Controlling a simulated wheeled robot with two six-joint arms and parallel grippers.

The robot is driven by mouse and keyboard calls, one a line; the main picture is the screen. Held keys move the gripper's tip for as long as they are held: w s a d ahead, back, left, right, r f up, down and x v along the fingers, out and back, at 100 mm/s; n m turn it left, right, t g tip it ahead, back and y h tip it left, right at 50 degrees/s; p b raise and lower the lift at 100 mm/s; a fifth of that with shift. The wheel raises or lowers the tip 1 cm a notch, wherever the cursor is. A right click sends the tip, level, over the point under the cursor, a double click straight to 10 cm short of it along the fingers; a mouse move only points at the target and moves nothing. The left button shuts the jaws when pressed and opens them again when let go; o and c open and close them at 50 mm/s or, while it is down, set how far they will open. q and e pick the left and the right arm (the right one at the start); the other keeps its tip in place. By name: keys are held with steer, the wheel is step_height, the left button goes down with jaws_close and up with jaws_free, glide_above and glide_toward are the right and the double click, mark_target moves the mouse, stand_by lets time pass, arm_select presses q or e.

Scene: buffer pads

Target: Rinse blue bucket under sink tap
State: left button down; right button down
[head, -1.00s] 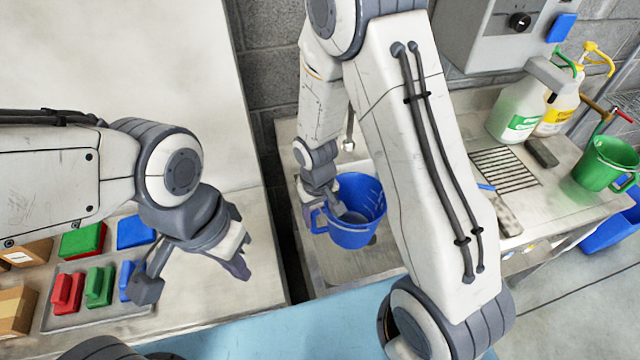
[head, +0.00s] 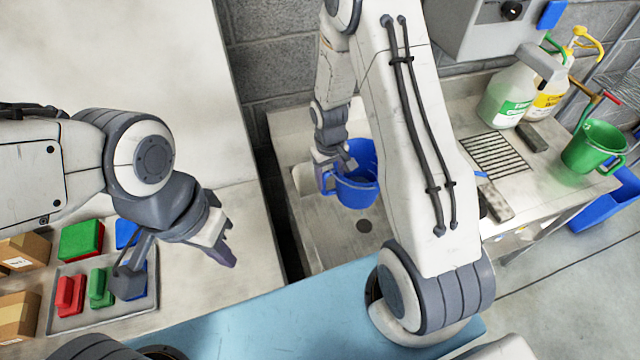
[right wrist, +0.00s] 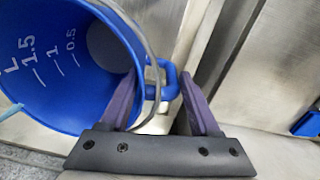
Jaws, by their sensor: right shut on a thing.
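The blue bucket (head: 360,191) is over the sink basin (head: 335,245) in the head view, above and behind the dark drain hole. My right gripper (head: 333,167) is shut on the handle at its left side. The right wrist view shows the blue handle between the fingers (right wrist: 162,95) and white volume marks inside the bucket (right wrist: 50,75). I see no water in the visible part. The tap is not visible now; my right arm covers much of that area. My left gripper (head: 228,240) hangs empty over the left counter, its fingers apart.
A grey tray (head: 85,322) with red, green and blue pads is at lower left, beside cardboard boxes (head: 15,315). A wall box (head: 480,35) is above.

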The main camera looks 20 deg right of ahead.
arm_select(q)
steer(key=shift+r, duration=0.3)
arm_select(e)
steer(key=shift+w+d, duration=2.1)
steer(key=shift+d, duration=0.1)
